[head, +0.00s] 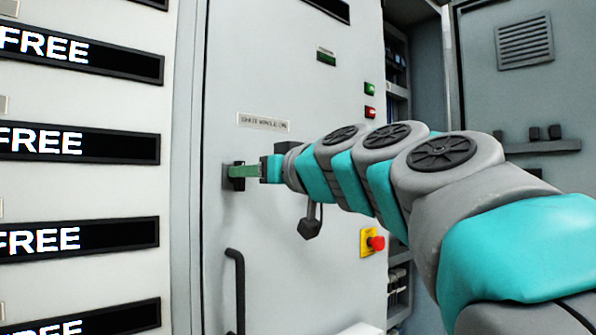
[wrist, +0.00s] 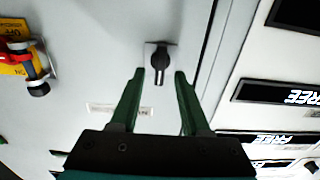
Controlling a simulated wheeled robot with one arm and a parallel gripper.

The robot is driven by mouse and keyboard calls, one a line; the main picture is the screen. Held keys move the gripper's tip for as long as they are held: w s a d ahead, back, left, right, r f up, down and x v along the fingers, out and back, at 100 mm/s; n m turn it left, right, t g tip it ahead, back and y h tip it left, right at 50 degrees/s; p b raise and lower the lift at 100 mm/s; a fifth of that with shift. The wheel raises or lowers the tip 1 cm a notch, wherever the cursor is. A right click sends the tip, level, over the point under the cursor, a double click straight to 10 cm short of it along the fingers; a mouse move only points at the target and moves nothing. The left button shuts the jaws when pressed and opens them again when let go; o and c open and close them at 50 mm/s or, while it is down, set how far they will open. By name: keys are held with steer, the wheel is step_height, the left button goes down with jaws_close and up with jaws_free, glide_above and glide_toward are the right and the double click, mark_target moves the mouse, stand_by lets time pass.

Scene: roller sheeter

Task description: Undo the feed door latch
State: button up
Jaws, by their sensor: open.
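The feed door latch is a small black turn handle on a light grey plate, fixed to a pale door panel. In the wrist view the latch (wrist: 160,60) stands between and just beyond my fingertips, its handle in line with the fingers. My gripper (wrist: 159,74) is open, with a visible gap on either side of the handle. In the head view my gripper (head: 236,172) reaches the door from the right, its green fingers at the latch (head: 238,183), partly covering it. Whether a finger touches the latch cannot be told.
A label plate (head: 263,123) sits above the latch, and a black pull handle (head: 236,285) below it. A red button on a yellow plate (head: 366,248) is at lower right. A yellow plate marked OFF (wrist: 15,58) shows in the wrist view. FREE displays (head: 80,142) line the left.

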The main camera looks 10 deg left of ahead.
steer(key=shift+x, duration=1.25)
steer(key=shift+f, duration=0.1)
jaws_close()
